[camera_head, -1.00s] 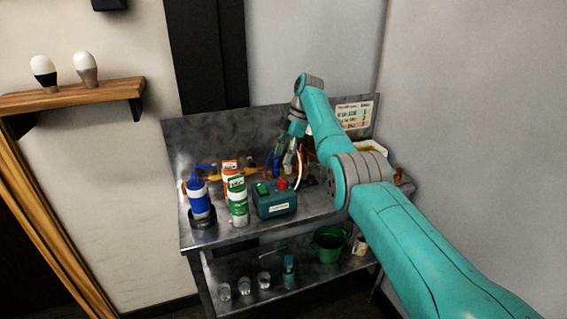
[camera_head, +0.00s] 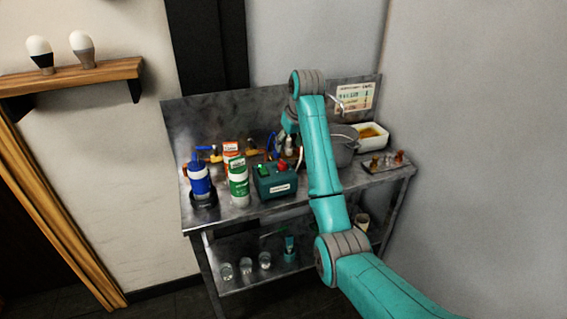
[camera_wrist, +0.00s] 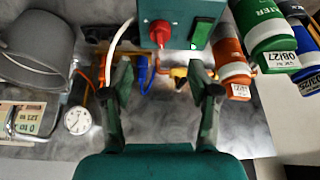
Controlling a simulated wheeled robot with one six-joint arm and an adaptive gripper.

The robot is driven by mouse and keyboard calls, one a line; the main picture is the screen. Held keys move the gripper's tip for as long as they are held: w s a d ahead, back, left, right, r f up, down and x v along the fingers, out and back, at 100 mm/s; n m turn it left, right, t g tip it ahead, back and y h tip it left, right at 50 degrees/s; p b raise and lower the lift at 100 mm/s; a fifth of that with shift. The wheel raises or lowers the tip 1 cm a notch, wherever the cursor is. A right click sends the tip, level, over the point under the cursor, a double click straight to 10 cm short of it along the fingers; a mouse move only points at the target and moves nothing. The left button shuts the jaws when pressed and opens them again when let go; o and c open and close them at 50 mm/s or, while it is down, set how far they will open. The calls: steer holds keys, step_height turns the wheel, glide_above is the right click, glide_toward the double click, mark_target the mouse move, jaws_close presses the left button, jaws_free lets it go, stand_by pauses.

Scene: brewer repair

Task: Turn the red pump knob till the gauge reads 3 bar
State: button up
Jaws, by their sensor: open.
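The red pump knob (camera_wrist: 160,33) is on a teal pump box (camera_wrist: 178,12) at the top of the wrist view. In the head view the knob (camera_head: 282,166) sits on top of the box (camera_head: 275,188) on the bench. My gripper (camera_wrist: 160,74) is open and empty. Its fingers are spread below the knob in the wrist picture, apart from it. In the head view the gripper is mostly hidden by my arm. A round white gauge (camera_wrist: 77,120) shows left of the fingers; its needle is too small to read.
A green switch (camera_wrist: 200,33) is beside the knob, and a white hose (camera_wrist: 122,32) curves by the box. Bottles (camera_head: 238,186) crowd the box's left in the head view. A grey pot (camera_head: 345,148) and a white tray (camera_head: 371,137) stand at the right.

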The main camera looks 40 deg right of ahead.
mark_target(284, 162)
steer(key=x, duration=1)
steer(key=shift+w+f, duration=0.15)
steer(key=shift+f, duration=0.2)
steer(key=shift+c, duration=0.3)
steer(key=c, duration=1.1)
